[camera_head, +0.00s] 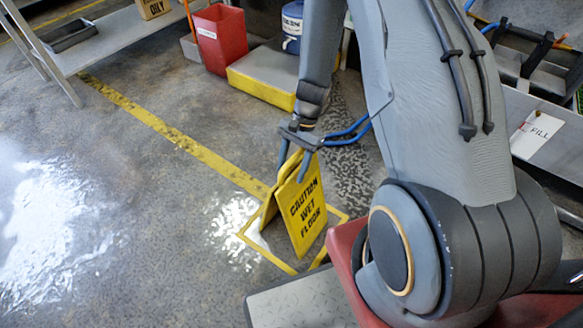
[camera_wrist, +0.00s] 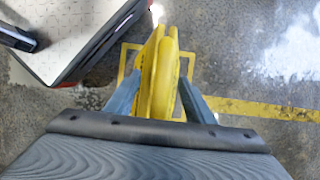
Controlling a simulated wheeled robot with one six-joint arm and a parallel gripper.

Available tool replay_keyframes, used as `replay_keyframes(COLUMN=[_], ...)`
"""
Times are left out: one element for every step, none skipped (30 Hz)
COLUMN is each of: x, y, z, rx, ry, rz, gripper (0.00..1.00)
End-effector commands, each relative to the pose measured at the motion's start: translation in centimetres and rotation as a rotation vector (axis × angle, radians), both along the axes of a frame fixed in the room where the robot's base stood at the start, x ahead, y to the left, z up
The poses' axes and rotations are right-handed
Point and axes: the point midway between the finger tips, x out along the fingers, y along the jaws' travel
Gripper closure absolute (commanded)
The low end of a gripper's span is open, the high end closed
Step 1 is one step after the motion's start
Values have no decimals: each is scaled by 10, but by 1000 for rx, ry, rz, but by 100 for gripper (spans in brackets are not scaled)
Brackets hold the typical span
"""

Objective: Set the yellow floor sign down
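The yellow floor sign (camera_head: 303,208) reads "CAUTION WET FLOOR" and stands upright as an A-frame in the head view. It is within or just over a yellow outlined square (camera_head: 283,264) painted on the floor; I cannot tell whether its feet touch the floor. My gripper (camera_head: 294,163) is at the sign's top edge, with one finger on each side. In the wrist view the sign (camera_wrist: 160,72) lies between the two fingers of my gripper (camera_wrist: 160,100). The fingers appear to hold its top, and part of the square shows around it.
A yellow line (camera_head: 165,128) runs along the floor to the square. A red bin (camera_head: 220,40), a yellow-edged platform (camera_head: 262,75) and a blue container (camera_head: 291,25) stand at the back. A bench (camera_head: 110,40) is at upper left. Left floor is clear.

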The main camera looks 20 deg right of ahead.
Motion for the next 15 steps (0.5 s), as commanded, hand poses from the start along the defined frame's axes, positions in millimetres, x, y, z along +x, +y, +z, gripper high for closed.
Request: replay_keyframes(x=[0,0,0,0,0,0,0,0,1,2,3,4,5,6,8], y=[0,0,0,0,0,0,0,0,-1,-1,-2,-4,-6,-7,-10], z=[0,0,0,0,0,0,1,2,4,6,9,14,19,24,31], rx=[0,0,0,0,0,0,0,0,0,0,0,0,-1,0,0], ry=[0,0,0,0,0,0,0,0,-1,-2,-2,-3,-4,-3,-3], rz=[0,0,0,0,0,0,0,0,0,-1,-1,-2,-1,-1,-1], gripper=[52,52,52,52,52,52,52,52,52,52,52,52,52,52,52])
